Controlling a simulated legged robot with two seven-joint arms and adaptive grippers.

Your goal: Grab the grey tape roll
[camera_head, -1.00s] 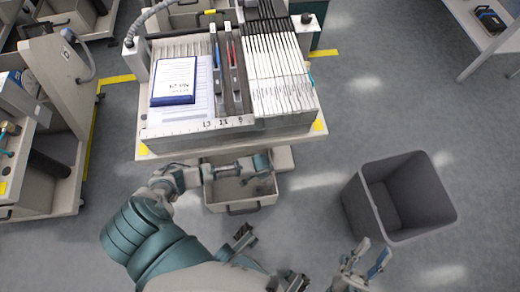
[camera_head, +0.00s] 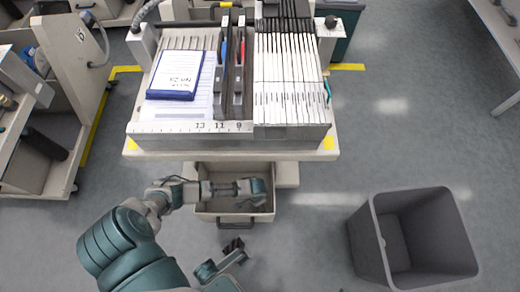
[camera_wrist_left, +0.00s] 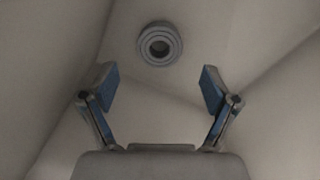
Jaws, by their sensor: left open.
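The grey tape roll (camera_wrist_left: 160,44) lies inside a pale drawer in the left wrist view, a short way ahead of my left gripper and roughly centred between its fingers. My left gripper (camera_wrist_left: 158,85) is open and empty, with blue pads facing each other. In the head view my left gripper (camera_head: 258,190) is over or in the open drawer (camera_head: 248,218) under the trolley. The roll cannot be made out in the head view.
The trolley (camera_head: 240,146) above the drawer carries a blue-edged booklet (camera_head: 176,75) and rows of white cards (camera_head: 288,80). A grey bin (camera_head: 375,248) stands on the floor at right. Another trolley (camera_head: 60,100) stands at left. Floor between drawer and bin is clear.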

